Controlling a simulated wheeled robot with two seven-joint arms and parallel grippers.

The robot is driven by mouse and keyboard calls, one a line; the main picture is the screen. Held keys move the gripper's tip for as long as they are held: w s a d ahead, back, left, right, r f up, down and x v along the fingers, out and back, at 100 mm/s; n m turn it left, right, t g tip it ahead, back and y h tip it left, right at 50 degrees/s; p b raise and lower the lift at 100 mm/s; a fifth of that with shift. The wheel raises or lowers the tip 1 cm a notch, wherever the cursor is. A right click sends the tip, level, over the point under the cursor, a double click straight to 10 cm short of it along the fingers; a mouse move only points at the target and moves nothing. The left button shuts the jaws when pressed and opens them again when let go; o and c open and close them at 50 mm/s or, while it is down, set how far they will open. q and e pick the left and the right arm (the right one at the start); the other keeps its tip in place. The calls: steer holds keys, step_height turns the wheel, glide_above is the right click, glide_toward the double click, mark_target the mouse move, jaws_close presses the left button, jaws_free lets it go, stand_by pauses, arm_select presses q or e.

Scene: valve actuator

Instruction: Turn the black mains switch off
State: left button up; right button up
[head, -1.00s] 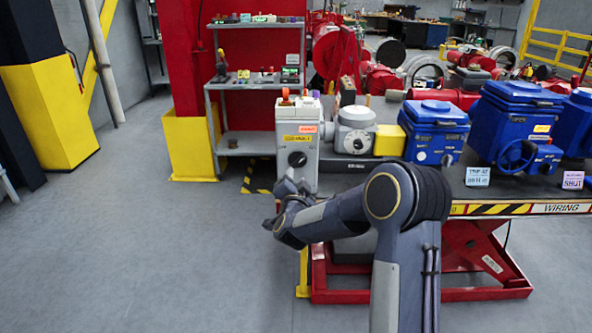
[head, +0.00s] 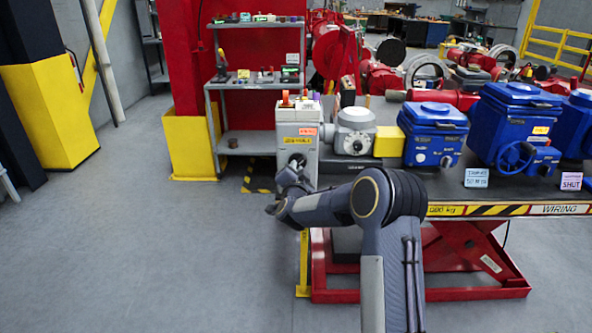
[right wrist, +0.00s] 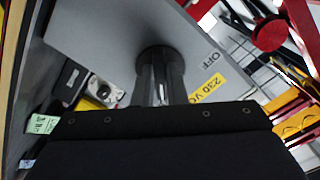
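The black mains switch (head: 297,158) is a round knob on the front of a grey box (head: 312,172) at the left end of the table. In the right wrist view the switch (right wrist: 160,58) is straight ahead on the grey panel (right wrist: 100,35), with the word OFF beside it. My right gripper (head: 291,172) is right in front of the switch and partly covers it. In the right wrist view its fingers (right wrist: 160,84) reach the knob; I cannot tell whether they grip its handle. My left gripper is not in view.
A yellow label (right wrist: 207,88) is on the panel. Orange-handled parts (head: 287,98) stand on top of the box. A grey round-faced unit (head: 355,130) and blue actuators (head: 434,118) stand to the right on the table. The floor (head: 150,240) to the left is clear.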

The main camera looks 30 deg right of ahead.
steer(key=shift+n, duration=0.3)
jaws_close()
steer(key=shift+s+d+n, duration=0.1)
steer(key=shift+d+n, duration=0.1)
steer(key=shift+n, duration=4.15)
steer(key=shift+s+d+n, duration=0.1)
steer(key=shift+d+n, duration=0.05)
steer(key=shift+n, duration=4.2)
steer(key=o, duration=0.7)
jaws_free()
steer(key=shift+c, duration=0.2)
